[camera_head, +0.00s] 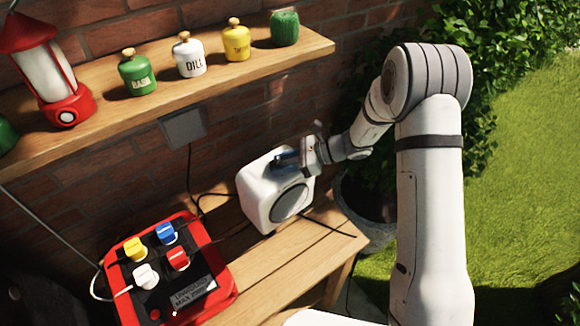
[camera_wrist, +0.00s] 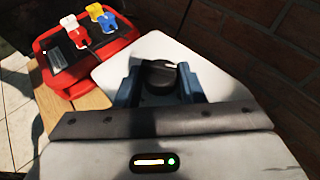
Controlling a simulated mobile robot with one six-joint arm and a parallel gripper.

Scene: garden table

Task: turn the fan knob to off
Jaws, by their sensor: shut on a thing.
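A white box-shaped fan (camera_head: 262,193) with a round dark grille on its front stands on the wooden table. In the wrist view its white top (camera_wrist: 185,58) carries a round dark knob (camera_wrist: 158,76) with a pale mark on it. My gripper (camera_wrist: 160,85) is over the fan's top, with one blue-grey finger on each side of the knob, shut on it. In the head view my gripper (camera_head: 289,161) reaches the fan from the right, and the knob is hidden there.
A red power box (camera_head: 222,287) with white, yellow, blue and red plugs sits to the left on the table (camera_head: 262,281). A shelf (camera_head: 95,117) above holds a lantern (camera_head: 48,75) and several jars. Cables run behind the fan along the brick wall.

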